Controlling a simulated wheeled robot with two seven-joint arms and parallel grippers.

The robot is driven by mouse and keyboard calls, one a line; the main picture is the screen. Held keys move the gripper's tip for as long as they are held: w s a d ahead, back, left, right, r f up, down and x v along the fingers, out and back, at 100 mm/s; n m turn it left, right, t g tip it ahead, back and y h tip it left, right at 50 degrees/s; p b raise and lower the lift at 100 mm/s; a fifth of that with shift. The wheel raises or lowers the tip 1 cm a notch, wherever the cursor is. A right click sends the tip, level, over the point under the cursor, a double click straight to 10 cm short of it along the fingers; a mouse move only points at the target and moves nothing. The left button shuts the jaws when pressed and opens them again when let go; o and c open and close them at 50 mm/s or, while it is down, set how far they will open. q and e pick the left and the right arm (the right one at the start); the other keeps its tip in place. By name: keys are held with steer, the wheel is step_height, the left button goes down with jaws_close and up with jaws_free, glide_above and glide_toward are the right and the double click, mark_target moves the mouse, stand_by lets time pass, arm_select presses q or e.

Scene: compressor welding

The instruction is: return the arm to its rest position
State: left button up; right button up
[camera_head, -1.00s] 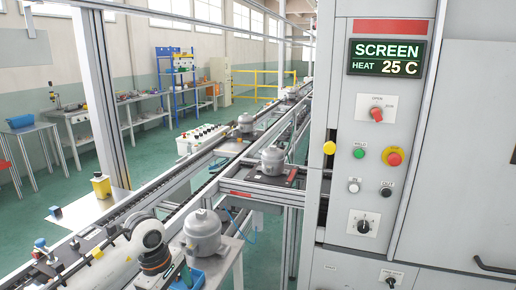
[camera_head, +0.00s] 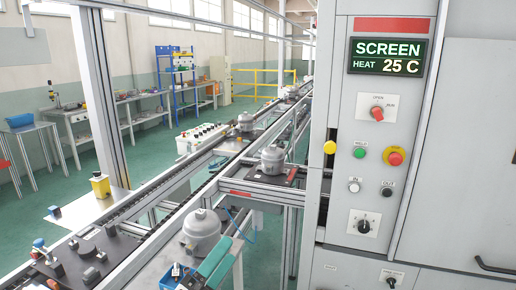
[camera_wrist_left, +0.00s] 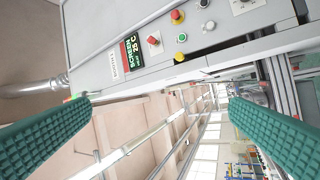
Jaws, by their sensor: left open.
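My left gripper (camera_head: 196,272) shows at the bottom edge of the head view, just below and in front of the nearest grey compressor (camera_head: 202,236). Only a teal finger pad and a small blue and dark part of it show. The rest of the arm is out of frame. In the left wrist view the two ribbed green finger pads stand wide apart with nothing between them. That view looks past the pads at the tilted control panel (camera_wrist_left: 182,40). My right gripper is not in view.
The grey machine cabinet (camera_head: 345,200) fills the right side. The conveyor rail (camera_head: 150,200) runs away to the back, with another compressor (camera_head: 272,160) beside it. Green floor lies open farther left.

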arm_select(q)
steer(key=s+a+f+n+g+y, duration=0.2)
steer(key=s+a+f+n+y, duration=0.1)
steer(key=a+f+n+y, duration=0.65)
steer(key=s+a+f+n+g+y, duration=0.3)
steer(key=f+n+y, duration=0.35)
steer(key=n, duration=0.55)
steer(key=s+a+f+n+g+h, duration=0.1)
steer(key=s+f+n+g, duration=0.2)
steer(key=s+f+g, duration=0.45)
steer(key=s+f+n+g+h, duration=0.1)
steer(key=s+f+n+g, duration=0.25)
steer(key=s, duration=0.75)
steer(key=s+f+x, duration=0.1)
steer(key=s+x, duration=0.2)
steer(key=x, duration=1)
steer(key=s+x, duration=0.2)
steer(key=x, duration=1)
steer(key=s+a+f+m+g, duration=0.1)
steer(key=s+a+f, duration=0.1)
steer(key=s+f, duration=1.5)
steer(key=shift+s+a+f, duration=0.3)
steer(key=shift+a+f, duration=0.1)
steer(key=shift+f, duration=0.05)
